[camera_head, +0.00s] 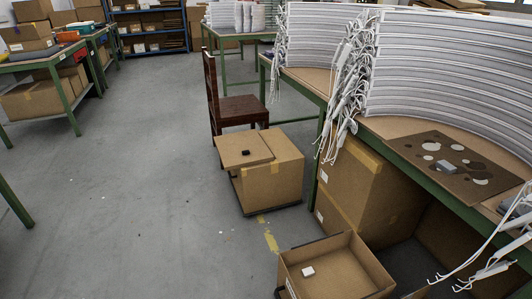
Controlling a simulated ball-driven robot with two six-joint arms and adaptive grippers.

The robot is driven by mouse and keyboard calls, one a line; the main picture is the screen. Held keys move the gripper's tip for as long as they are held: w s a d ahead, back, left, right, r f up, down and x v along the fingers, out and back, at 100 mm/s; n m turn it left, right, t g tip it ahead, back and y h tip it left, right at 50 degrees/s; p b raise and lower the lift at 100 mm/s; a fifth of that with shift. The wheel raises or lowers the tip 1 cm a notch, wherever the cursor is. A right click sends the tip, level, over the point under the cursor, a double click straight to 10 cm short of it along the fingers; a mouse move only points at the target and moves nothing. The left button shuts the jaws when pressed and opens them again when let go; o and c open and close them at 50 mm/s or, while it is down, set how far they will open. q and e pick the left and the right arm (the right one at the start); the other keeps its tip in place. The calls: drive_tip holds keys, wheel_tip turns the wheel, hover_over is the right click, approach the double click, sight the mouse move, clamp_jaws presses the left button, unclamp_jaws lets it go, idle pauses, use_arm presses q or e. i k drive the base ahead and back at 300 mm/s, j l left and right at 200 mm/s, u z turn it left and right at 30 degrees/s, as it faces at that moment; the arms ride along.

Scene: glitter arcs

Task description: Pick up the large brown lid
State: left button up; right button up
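A flat brown cardboard piece (240,147), which looks like a lid, lies on top of a closed cardboard box (273,178) near the middle. A small black object (246,152) rests on the piece. A larger dark brown flat board (425,148) with pale and dark round spots lies on the green-framed table at the right. A small grey block (445,166) rests on that board. I cannot tell for sure which of the two is the lid. Neither of my grippers shows in the head view.
An open box (345,272) with a small white item (308,271) stands at the front. A dark wooden chair (238,107) stands behind the closed box. White curved strips (440,70) and hanging cables (345,85) crowd the right table. The grey floor (130,190) at left is mostly clear.

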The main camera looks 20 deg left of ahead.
sight(242, 146)
drive_tip(key=i+j+z, duration=0.1)
drive_tip(key=z, duration=0.3)
drive_tip(key=j+z, duration=0.2)
drive_tip(key=z, duration=0.2)
drive_tip(key=i+j+z, duration=0.1)
drive_tip(key=z, duration=0.3)
drive_tip(key=j+z, duration=0.2)
drive_tip(key=j, duration=0.35)
drive_tip(key=j+z, duration=0.2)
drive_tip(key=j, duration=0.35)
drive_tip(key=j+z, duration=0.2)
drive_tip(key=j, duration=0.3)
drive_tip(key=k+j+z, duration=0.2)
drive_tip(key=j, duration=0.35)
drive_tip(key=k+j+z, duration=0.2)
drive_tip(key=j, duration=0.3)
drive_tip(key=k+j, duration=0.1)
drive_tip(key=j, duration=0.35)
drive_tip(key=k+j, duration=0.1)
drive_tip(key=j, duration=0.4)
drive_tip(key=k+j, duration=0.15)
drive_tip(key=j, duration=0.3)
drive_tip(key=k+j, duration=0.1)
drive_tip(key=j, duration=0.35)
drive_tip(key=k+j, duration=0.1)
drive_tip(key=j, duration=0.4)
